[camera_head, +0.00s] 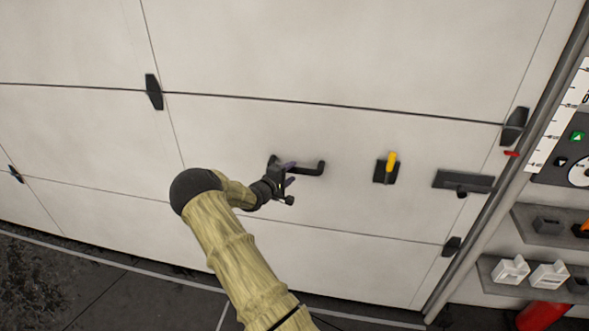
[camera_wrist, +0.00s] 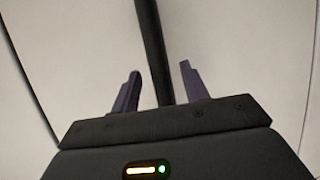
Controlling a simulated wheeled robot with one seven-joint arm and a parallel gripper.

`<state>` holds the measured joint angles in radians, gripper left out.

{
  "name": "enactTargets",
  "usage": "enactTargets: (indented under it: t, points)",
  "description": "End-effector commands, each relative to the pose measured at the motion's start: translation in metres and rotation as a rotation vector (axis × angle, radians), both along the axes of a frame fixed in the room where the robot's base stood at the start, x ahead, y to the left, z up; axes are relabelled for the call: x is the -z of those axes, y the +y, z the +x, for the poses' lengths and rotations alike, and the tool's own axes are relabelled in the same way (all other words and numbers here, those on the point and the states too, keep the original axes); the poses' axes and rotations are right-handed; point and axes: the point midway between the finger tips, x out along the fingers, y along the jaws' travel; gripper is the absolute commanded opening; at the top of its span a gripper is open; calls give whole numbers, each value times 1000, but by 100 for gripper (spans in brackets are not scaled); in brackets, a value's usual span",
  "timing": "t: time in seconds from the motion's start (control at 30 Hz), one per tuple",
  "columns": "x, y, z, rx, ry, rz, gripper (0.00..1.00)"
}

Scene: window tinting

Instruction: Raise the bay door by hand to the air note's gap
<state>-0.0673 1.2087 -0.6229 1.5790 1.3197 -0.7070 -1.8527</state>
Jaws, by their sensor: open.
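The bay door (camera_head: 330,215) is a pale panelled door with dark hinges, filling most of the head view. Its bottom edge runs close along the floor line. A dark bar handle (camera_head: 308,168) sticks out from a middle panel. My gripper (camera_head: 289,176) is at the left part of this handle. In the wrist view the dark bar (camera_wrist: 155,50) runs between the two purple fingers of my gripper (camera_wrist: 158,85), which are open with gaps on both sides. Whether a finger touches the bar cannot be told. The air note is not recognisable in these frames.
A yellow-handled latch (camera_head: 391,163) and a dark lock plate (camera_head: 463,182) sit on the door right of the handle. A white scale (camera_head: 562,115) and a small red marker (camera_head: 511,153) are by the right door track. Shelves (camera_head: 540,270) with small items stand at the lower right.

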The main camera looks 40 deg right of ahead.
Motion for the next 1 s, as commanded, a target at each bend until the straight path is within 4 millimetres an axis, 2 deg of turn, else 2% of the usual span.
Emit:
enactTargets:
  t: [0.03,0.2,0.53,0.57,0.77,1.0]
  points:
    - [0,-9,2,2,0,-1,45]
    - [4,-26,8,1,0,0,45]
    - [6,-30,9,0,-1,0,45]
    - [6,-29,9,0,-1,0,41]
    - [6,-29,9,0,-1,0,2]
    - [1,-29,9,0,-1,-1,0]
